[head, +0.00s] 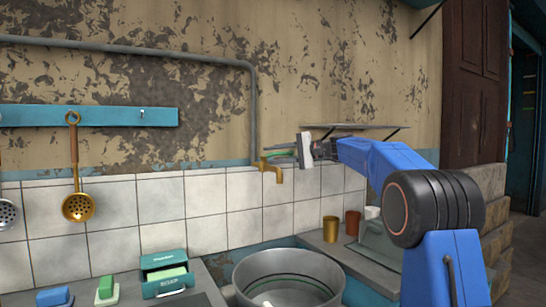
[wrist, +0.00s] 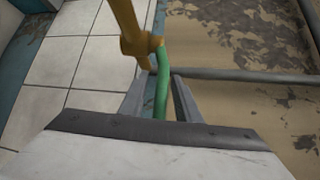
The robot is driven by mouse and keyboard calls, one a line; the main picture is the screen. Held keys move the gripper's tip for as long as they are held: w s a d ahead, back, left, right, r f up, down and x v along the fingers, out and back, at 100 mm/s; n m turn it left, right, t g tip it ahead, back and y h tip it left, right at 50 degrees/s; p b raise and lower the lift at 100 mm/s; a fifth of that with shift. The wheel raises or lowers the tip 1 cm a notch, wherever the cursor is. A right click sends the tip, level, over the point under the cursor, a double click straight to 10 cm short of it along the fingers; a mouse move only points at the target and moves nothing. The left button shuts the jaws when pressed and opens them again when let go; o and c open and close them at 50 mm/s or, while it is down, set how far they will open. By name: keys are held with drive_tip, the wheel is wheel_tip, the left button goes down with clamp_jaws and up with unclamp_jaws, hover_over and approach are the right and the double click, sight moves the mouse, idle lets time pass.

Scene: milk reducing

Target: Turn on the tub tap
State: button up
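The brass tap (head: 279,176) comes out of the tiled wall above a large round metal tub (head: 241,285). In the wrist view the tap's brass body (wrist: 137,42) is at the top, with a green handle (wrist: 162,95) running from it towards my gripper. My gripper (head: 270,154) is up at the tap, beside the wall. In the wrist view my two grey fingers (wrist: 162,76) stand on either side of the green handle, with narrow gaps showing, so they look open around it. Whether a finger touches the handle is hard to tell.
A grey pipe (head: 252,110) runs along and down the wall left of the tap. A small shelf (head: 350,127) is fixed just behind my arm. Cups (head: 331,229) stand on the right counter. A green soap box (head: 165,275) and brushes stand on the left counter. A brass skimmer (head: 78,207) hangs left.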

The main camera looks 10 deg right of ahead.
clamp_jaws()
drive_tip(key=shift+s, duration=0.1)
drive_tip(key=m+t+h, duration=0.1)
drive_tip(key=s+m+t+h, duration=0.1)
drive_tip(key=t, duration=0.1)
drive_tip(key=m+t+h, duration=0.1)
drive_tip(key=shift+s+d+m, duration=0.35)
drive_tip(key=shift+d+m, duration=0.05)
drive_tip(key=shift+s+d+m+t+h, duration=0.1)
drive_tip(key=shift+s+m+t+h, duration=0.25)
drive_tip(key=shift+m+t+h, duration=0.6)
drive_tip(key=shift+s+d+m+t+h, duration=0.15)
drive_tip(key=shift+s+m+t+h, duration=0.45)
drive_tip(key=shift+h, duration=0.5)
drive_tip(key=shift+s+d+m+t+h, duration=0.15)
drive_tip(key=shift+m+t+h, duration=0.4)
drive_tip(key=shift+m+h, duration=0.45)
drive_tip(key=shift+h, duration=0.35)
